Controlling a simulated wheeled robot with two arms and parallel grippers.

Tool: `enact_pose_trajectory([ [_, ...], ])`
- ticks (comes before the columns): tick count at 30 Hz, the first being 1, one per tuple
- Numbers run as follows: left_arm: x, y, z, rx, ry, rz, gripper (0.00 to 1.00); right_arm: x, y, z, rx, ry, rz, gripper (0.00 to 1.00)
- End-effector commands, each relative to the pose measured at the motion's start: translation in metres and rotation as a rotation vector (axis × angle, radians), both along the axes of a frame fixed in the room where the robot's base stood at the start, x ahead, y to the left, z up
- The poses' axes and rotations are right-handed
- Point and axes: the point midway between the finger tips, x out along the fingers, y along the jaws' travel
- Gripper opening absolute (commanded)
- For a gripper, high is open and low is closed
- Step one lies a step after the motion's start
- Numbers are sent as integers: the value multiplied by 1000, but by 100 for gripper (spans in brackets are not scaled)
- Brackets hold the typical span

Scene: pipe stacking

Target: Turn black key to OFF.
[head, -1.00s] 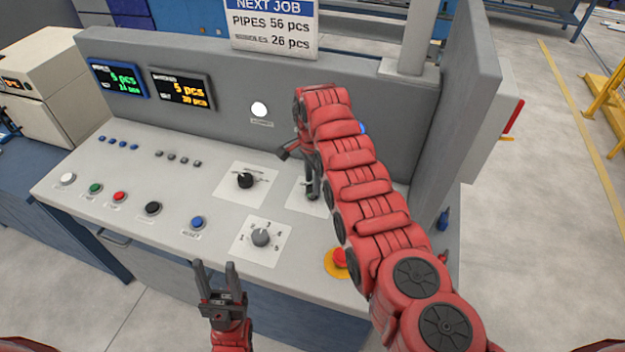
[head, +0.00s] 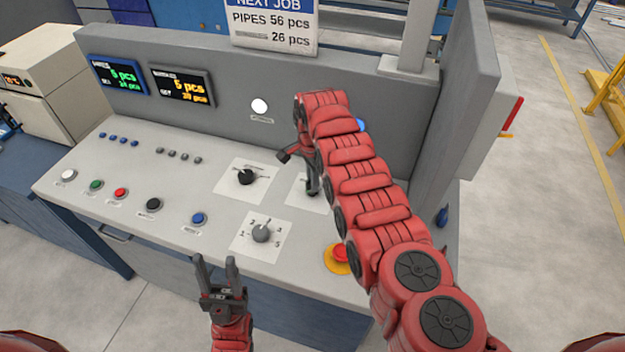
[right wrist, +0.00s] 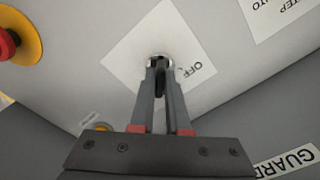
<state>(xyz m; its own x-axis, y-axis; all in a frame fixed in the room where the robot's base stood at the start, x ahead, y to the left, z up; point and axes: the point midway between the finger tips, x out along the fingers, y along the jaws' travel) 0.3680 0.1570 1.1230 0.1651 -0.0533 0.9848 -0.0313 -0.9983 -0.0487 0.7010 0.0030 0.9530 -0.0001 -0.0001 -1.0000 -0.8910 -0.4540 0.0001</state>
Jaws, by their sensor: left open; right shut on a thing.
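The black key (right wrist: 159,78) is in a round silver lock on a white plate (right wrist: 130,50) in the right wrist view. The word OFF (right wrist: 203,68) is printed on that plate, beside the lock. My right gripper (right wrist: 160,66) is shut on the key, with its fingertips down at the lock. In the head view my right gripper (head: 311,188) reaches down to the plate (head: 303,199), and my red arm hides much of it and the key. My left gripper (head: 216,262) is open and empty in front of the panel's front edge.
The grey panel (head: 120,178) carries a black selector (head: 246,177), a grey numbered dial (head: 261,234) and several push buttons. A red emergency stop (head: 339,254) on a yellow base sits close to my right arm. An upright wall (head: 225,102) with displays stands behind.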

Motion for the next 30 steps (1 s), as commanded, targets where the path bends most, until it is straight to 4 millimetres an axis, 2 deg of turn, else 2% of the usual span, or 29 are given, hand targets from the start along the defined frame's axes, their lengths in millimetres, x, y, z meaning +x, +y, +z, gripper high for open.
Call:
enact_pose_trajectory([
  [8, 0, 0, -3, 0, 0, 0, 50, 0, 0, -1, 0, -1, 23, 0],
  [14, 0, 0, -13, 0, 0, 0, 50, 0, 0, -3, 1, -2, 112, 0],
  [30, 0, 0, -67, 0, 0, 0, 50, 1, 0, -5, 0, -1, 592, 0],
])
